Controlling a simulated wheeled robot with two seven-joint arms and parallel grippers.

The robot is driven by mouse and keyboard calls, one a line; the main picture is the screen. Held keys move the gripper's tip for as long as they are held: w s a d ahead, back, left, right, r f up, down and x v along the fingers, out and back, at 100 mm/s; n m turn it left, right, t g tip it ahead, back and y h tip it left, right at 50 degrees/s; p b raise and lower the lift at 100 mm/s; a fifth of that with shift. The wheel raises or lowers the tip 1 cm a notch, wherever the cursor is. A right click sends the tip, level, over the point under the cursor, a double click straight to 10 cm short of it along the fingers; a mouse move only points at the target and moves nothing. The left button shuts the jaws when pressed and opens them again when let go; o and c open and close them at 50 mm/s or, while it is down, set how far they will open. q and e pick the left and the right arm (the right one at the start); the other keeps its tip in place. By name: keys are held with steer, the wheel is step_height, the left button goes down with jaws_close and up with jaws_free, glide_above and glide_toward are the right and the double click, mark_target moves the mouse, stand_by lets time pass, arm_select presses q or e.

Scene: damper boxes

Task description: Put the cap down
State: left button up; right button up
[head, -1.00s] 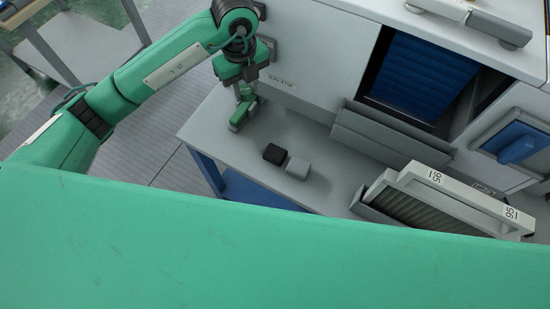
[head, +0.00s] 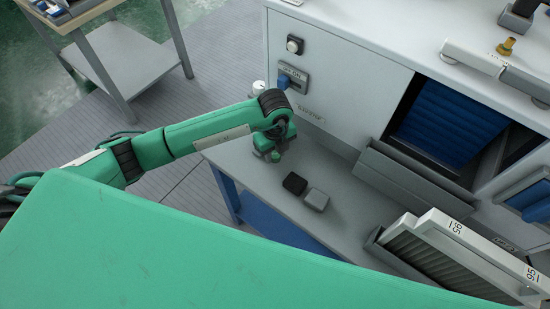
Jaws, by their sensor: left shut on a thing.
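My left gripper (head: 275,155) points down over the left end of the grey bench (head: 246,180), close to the cabinet front. It is shut on the cap, but the wrist above hides nearly all of the fingers and the cap. I cannot tell whether the cap touches the bench. A black block (head: 294,184) and a grey block (head: 316,200) lie side by side on the bench, to the right of and nearer than the gripper. My right gripper is not in view.
A grey slatted unit with a white frame (head: 455,229) stands at the bench's right. A grey trough (head: 415,180) sits below a blue-filled opening (head: 440,120). A small white round part (head: 259,88) shows beside the cabinet. Bare bench surrounds the blocks.

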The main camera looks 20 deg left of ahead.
mark_target(275, 154)
arm_select(q)
step_height(275, 154, down, 4)
steer(key=shift+r, duration=0.2)
steer(key=shift+f, duration=0.3)
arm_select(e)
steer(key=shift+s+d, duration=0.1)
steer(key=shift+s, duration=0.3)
arm_select(q)
steer(key=shift+f, duration=0.2)
steer(key=o, duration=1.1)
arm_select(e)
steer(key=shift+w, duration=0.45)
arm_select(q)
steer(key=shift+r, duration=0.15)
